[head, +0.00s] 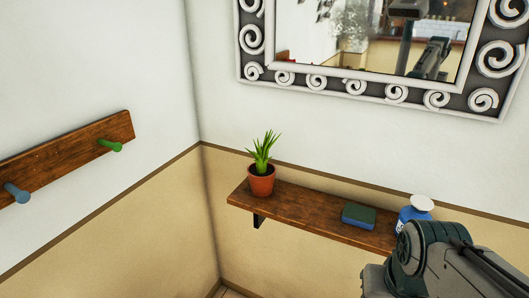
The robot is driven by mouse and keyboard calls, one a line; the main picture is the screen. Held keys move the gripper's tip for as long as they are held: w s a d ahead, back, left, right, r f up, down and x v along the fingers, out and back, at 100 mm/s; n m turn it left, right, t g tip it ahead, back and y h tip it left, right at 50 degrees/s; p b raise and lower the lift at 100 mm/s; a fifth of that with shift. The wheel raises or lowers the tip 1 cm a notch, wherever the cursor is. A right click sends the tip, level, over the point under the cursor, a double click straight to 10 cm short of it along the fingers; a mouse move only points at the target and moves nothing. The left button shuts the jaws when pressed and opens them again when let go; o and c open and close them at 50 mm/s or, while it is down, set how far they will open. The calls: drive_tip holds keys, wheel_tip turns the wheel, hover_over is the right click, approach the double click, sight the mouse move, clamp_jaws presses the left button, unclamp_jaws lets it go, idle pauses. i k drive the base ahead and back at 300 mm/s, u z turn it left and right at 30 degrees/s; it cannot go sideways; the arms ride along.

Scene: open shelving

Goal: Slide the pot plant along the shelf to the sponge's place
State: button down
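The pot plant (262,179) is a green spiky plant in a terracotta pot. It stands upright near the left end of the wooden shelf (308,209). The sponge (358,216), dark green on top and blue below, lies flat on the shelf to the right of the plant, with bare shelf between them. My arm comes in at the lower right, in front of the shelf's right end. My gripper's fingers cannot be made out in the head view.
A blue bottle with a white top (415,209) stands right of the sponge, partly hidden by my arm. A framed mirror (370,87) hangs above the shelf. A wooden peg rail (70,158) is on the left wall. The wall corner is just left of the shelf.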

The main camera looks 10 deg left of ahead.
sight(261, 173)
drive_tip(key=i, duration=1.05)
drive_tip(key=u, duration=1.35)
